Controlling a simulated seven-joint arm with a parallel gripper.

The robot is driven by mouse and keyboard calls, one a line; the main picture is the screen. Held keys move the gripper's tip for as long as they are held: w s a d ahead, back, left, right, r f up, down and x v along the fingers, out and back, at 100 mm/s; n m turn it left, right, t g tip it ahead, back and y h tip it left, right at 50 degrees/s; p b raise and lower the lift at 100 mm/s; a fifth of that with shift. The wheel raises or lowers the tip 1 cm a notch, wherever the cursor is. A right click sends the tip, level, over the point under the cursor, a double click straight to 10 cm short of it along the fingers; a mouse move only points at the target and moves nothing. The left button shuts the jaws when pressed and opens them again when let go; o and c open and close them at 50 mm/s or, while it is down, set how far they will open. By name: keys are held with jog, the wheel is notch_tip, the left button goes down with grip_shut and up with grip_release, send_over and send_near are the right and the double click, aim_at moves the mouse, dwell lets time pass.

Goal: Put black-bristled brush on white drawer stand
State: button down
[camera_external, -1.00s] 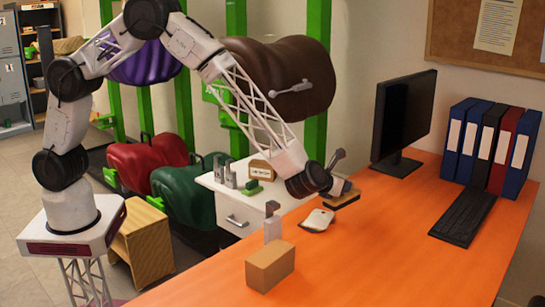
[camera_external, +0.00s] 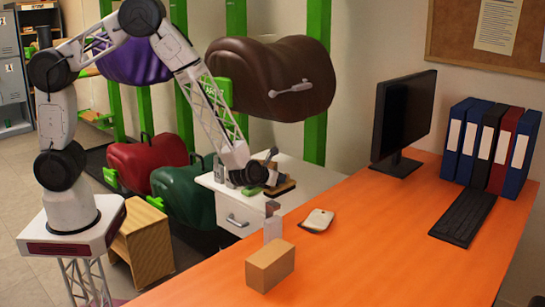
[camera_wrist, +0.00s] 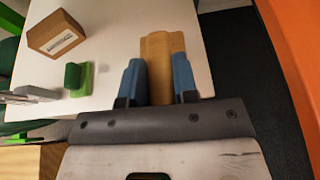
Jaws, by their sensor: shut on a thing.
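My gripper (camera_wrist: 160,80) is shut on the black-bristled brush (camera_external: 285,188). The brush's wooden back (camera_wrist: 165,45) shows between the two blue-grey fingers in the wrist view, and dark bristles show faintly under the wood in the external view. The white drawer stand (camera_external: 318,182) stands behind the orange desk. The brush is over the stand's top (camera_wrist: 112,30), toward its right side in the wrist view. I cannot tell whether the brush touches the top.
On the stand are a labelled brown box (camera_wrist: 57,33), a green block (camera_wrist: 77,78) and grey metal pieces (camera_wrist: 30,93). The orange desk (camera_external: 370,250) carries a cardboard block (camera_external: 270,266), a pad (camera_external: 317,220) and a monitor (camera_external: 405,115). A brown saddle (camera_external: 280,70) hangs above.

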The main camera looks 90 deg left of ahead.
jog(key=s+a+f, duration=0.3)
jog(key=s+a, duration=0.1)
jog(key=s, duration=0.4)
jog(key=s+a+f, duration=0.4)
jog(key=s+a, duration=0.1)
jog(key=s, duration=0.4)
jog(key=shift+s+a, duration=0.3)
jog(key=shift+w, duration=0.1)
jog(key=w+a, duration=0.3)
jog(key=w, duration=0.4)
jog(key=w+a+f, duration=0.1)
jog(key=w+a, duration=0.2)
jog(key=w, duration=0.4)
jog(key=shift+w+f, duration=0.25)
jog(key=shift+w, duration=0.1)
jog(key=shift+f, duration=1.75)
jog(key=shift+f, duration=0.15)
